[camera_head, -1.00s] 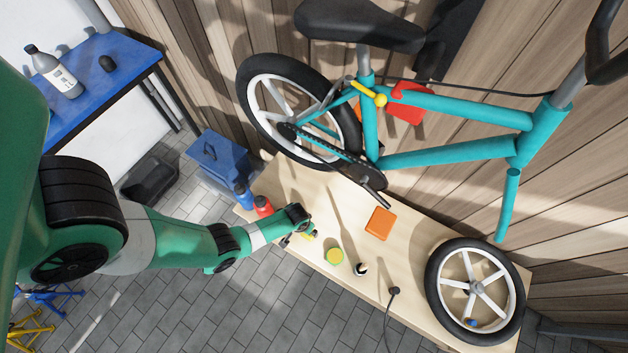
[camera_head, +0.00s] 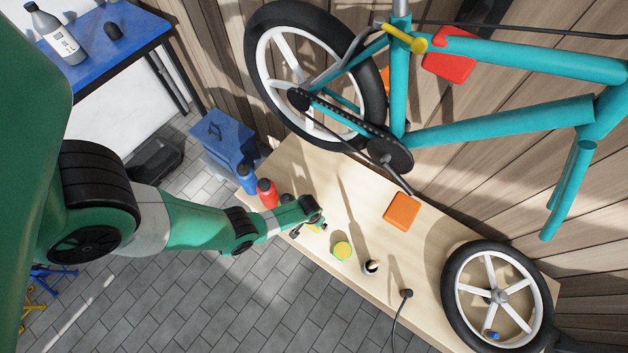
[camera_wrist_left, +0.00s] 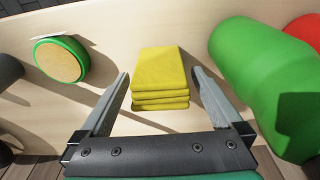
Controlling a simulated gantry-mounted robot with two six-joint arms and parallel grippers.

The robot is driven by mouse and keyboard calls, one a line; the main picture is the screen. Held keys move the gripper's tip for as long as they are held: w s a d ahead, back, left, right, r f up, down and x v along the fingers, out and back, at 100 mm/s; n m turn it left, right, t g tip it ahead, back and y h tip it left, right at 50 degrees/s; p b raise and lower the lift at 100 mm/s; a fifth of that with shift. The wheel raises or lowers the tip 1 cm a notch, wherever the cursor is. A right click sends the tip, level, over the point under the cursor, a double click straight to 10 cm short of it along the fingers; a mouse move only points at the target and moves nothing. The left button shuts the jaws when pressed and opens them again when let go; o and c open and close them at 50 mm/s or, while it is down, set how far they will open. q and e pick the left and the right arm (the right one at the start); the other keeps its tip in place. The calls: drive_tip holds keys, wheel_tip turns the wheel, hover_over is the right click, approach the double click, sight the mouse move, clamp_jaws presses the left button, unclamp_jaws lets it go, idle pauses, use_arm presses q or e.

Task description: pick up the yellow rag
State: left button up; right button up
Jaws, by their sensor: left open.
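The yellow rag (camera_wrist_left: 160,70) lies folded in several layers on the pale wooden bench top. In the head view only a bit of the rag (camera_head: 314,227) shows beside my left gripper (camera_head: 306,231); the wrist hides the rest. In the left wrist view my left gripper (camera_wrist_left: 160,82) is open and empty, with one finger on each side of the rag. I cannot tell the fingertips' height above the bench. My right gripper is out of view.
A round green container (camera_wrist_left: 61,60) is at the left. On the bench (camera_head: 300,165) are also an orange block (camera_head: 401,211) and a bicycle wheel (camera_head: 497,296).

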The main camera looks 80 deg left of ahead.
use_arm(q)
drive_tip(key=shift+f, duration=0.35)
drive_tip(key=c, duration=1.4)
drive_tip(key=shift+r+p, duration=0.4)
drive_tip(key=shift+r, duration=0.05)
wheel_tip(320, 180, up, 3)
drive_tip(key=shift+r+p, duration=0.1)
drive_tip(key=shift+p, duration=1.1)
drive_tip(key=s+d+r+p, duration=0.2)
drive_tip(key=s+r+p, duration=0.1)
drive_tip(key=s, duration=0.1)
drive_tip(key=s+d+r+p, duration=0.2)
drive_tip(key=s+r+p, duration=0.1)
drive_tip(key=s, duration=0.1)
drive_tip(key=s+d+r+p, duration=0.2)
drive_tip(key=s+r+p, duration=0.1)
drive_tip(key=s, duration=0.1)
drive_tip(key=shift+s+d, duration=0.15)
drive_tip(key=shift+s, duration=0.1)
drive_tip(key=o, duration=1)
drive_tip(key=shift+c, duration=0.2)
drive_tip(key=c, duration=0.7)
